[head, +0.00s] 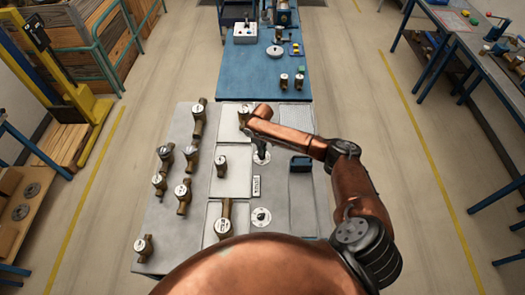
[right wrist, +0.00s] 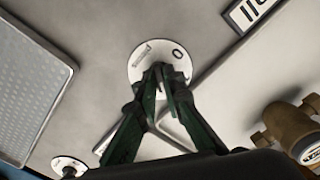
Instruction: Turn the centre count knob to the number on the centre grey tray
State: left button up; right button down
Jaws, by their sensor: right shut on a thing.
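The centre count knob sits on a round white dial (right wrist: 140,62), which also shows in the head view (head: 265,164). In the head view the right gripper (head: 261,152) points down at this dial. The centre grey tray (head: 239,184) lies left of it with a brass meter (head: 220,163) on it. The number there is too small to read. My left gripper is out of view.
A number plate (head: 257,187) stands below the dial, partly shown in the wrist view (right wrist: 254,12). Another dial (head: 261,217) is lower down. Several brass meters stand on the bench's left side.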

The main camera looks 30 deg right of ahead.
jog(key=n+p, duration=0.1)
jog(key=n, duration=0.1)
jog(key=shift+s+n, duration=0.2)
jog(key=shift+n, duration=0.2)
jog(key=n, duration=0.2)
jog(key=shift+f+n, duration=0.1)
jog(key=shift+n, duration=0.3)
jog(key=n, duration=0.3)
jog(key=shift+p, duration=0.4)
jog(key=shift+n, duration=1.9)
jog(key=c, duration=2.1)
grip_release()
jog(key=shift+o, duration=0.3)
jog(key=shift+w, duration=0.15)
